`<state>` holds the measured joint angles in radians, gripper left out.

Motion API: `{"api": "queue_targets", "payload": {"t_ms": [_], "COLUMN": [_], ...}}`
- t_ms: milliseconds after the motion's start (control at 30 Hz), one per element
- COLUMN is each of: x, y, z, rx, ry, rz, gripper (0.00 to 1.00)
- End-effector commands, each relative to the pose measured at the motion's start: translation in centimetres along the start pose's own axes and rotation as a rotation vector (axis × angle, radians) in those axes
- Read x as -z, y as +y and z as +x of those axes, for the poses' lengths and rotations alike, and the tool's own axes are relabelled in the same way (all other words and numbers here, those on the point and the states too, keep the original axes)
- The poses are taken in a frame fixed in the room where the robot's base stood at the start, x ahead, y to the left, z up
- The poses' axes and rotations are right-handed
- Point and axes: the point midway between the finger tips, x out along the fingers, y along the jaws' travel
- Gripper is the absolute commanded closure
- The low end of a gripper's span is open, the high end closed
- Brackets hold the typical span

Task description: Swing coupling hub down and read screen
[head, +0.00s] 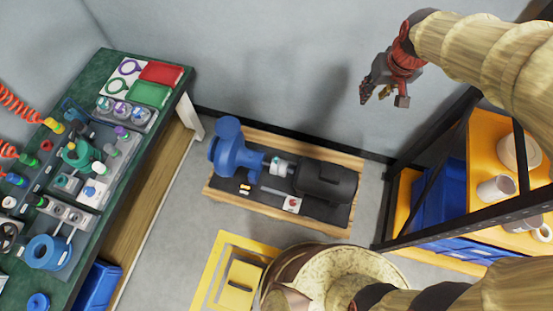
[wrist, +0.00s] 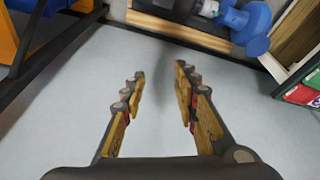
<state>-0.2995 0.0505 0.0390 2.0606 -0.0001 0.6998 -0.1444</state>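A blue pump (head: 236,156) and a black motor (head: 326,182) sit on a wooden-framed base (head: 212,190) on the floor. Between them is a small light coupling hub (head: 278,167), with a greenish band. In the wrist view, the blue pump (wrist: 246,22) and the light hub (wrist: 207,8) show at the top edge, partly cut off. A small white box with a red spot (head: 292,203) lies on the base in front of the motor; I cannot tell if it bears a screen. My gripper (head: 384,98) is open and empty, in the air to the right of and well above the base.
A green bench (head: 184,93) crowded with fittings and red coiled hoses stands at the left. A dark-framed orange shelf (head: 483,140) with a blue bin (head: 440,205) and white pots stands at the right. A yellow floor marking (head: 216,262) lies in front. Bare floor shows around the base.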

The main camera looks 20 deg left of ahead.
Motion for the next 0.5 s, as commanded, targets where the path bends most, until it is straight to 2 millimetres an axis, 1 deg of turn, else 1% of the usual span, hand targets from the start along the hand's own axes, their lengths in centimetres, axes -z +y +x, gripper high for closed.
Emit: {"api": "queue_targets", "payload": {"t_ms": [33,233,367,400,467,500], "x": [0.9,3.9,5.2,5.4,5.7,5.9], "y": [-0.8,-4.2,-6.7,-7.6,-8.8,-9.7], "z": [1.9,8.8,13.6,15.1,17.5,19.1], "rx": [0.007,0.031,0.045,0.049,0.056,0.06], "ry": [-0.015,-0.055,-0.08,-0.088,-0.101,-0.107], "rz": [-0.024,-0.116,-0.178,-0.196,-0.223,-0.242], "gripper": [0.7,0.7,0.7,0.7,0.7,0.7]}}
